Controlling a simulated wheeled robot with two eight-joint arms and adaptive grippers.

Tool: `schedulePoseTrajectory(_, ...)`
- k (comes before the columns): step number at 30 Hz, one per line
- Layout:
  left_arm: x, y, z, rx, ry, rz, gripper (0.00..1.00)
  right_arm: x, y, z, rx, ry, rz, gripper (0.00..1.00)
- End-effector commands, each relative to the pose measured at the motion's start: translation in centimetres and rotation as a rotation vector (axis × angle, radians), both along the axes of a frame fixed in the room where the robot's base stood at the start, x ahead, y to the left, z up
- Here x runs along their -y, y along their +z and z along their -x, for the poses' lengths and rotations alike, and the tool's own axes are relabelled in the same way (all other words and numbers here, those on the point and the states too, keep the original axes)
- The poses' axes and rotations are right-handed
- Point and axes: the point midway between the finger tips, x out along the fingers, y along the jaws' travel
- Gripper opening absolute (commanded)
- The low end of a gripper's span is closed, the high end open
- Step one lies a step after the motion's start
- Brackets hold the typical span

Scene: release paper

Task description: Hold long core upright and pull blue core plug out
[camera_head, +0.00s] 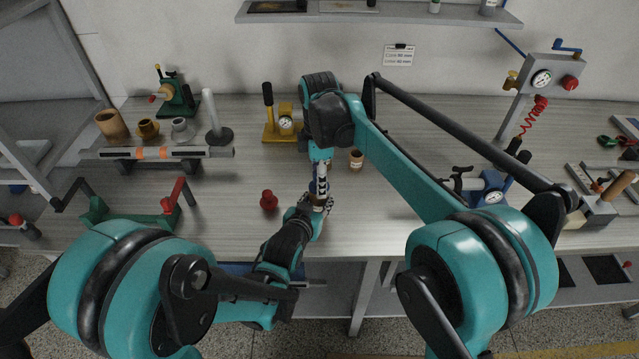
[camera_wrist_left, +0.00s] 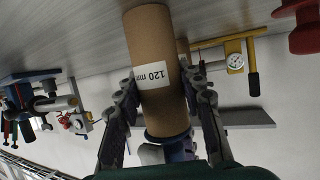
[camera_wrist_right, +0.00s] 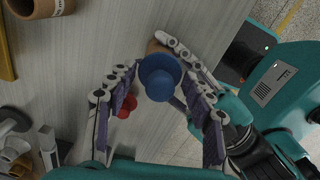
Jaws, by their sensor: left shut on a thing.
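The long brown core, labelled 120 mm, stands between my left gripper's fingers in the left wrist view (camera_wrist_left: 156,45). The left gripper (camera_head: 316,203) is shut on it from the front. The blue core plug (camera_wrist_right: 160,78) sits at the core's upper end; its rim shows partly hidden in the left wrist view (camera_wrist_left: 168,143). My right gripper (camera_wrist_right: 157,88) reaches down from above. Its fingers are open on both sides of the plug, with gaps visible. In the head view the grippers and arms hide most of the core.
A red plug (camera_head: 268,200) stands on the table left of the grippers, and a short brown core (camera_head: 356,159) to the right. A yellow gauge stand (camera_head: 285,124) is behind. A rack with a bar (camera_head: 165,153) lies left. A blue gauge device (camera_head: 490,187) is right.

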Motion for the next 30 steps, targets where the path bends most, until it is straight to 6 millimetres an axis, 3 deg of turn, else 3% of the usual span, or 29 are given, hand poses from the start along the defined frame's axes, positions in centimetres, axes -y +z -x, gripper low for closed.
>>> schedulePoseTrajectory(1, 0.0, -0.1, 0.0, -0.002, 0.000, -0.001, 0.09, 0.0, 0.0, 0.0, 0.000, 0.000, 0.000, 0.31)
schedulePoseTrajectory(3, 0.0, -0.1, 0.0, -0.002, 0.000, -0.001, 0.09, 0.0, 0.0, 0.0, 0.000, 0.000, 0.000, 0.18)
schedulePoseTrajectory(11, 0.0, -0.1, 0.0, -0.002, 0.000, -0.001, 0.09, 0.0, 0.2, 0.0, 0.000, 0.000, 0.000, 0.17)
schedulePoseTrajectory(30, 0.0, -0.1, 0.0, -0.002, 0.000, -0.001, 0.09, -0.2, 3.5, 0.0, 0.000, 0.000, 0.000, 0.17)
